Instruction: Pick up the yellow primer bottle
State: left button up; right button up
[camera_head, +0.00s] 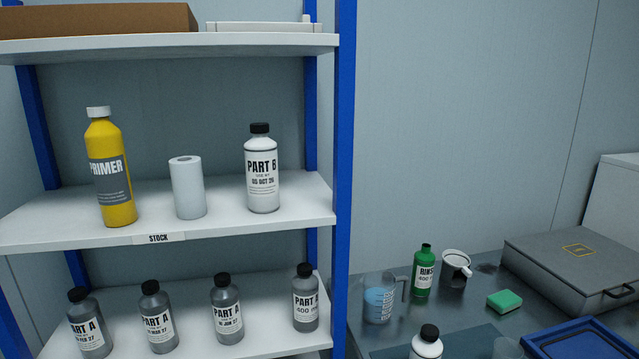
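The yellow primer bottle (109,168) stands upright on the left of the middle shelf in the head view. It has a white cap and a dark label reading "PRIMER". A white paper roll (187,188) stands to its right, with a gap between them. Neither of my grippers shows in the head view.
A white Part B bottle (262,170) stands at the right of the middle shelf (150,235), beside the blue post (342,180). Several grey Part A bottles (158,316) stand on the shelf below. A bench with a green bottle (422,271) and a grey case (575,262) lies right.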

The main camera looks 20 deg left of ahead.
aim_at(104, 141)
jog(key=k+l+u, duration=0.15)
jog(key=u, duration=1.3)
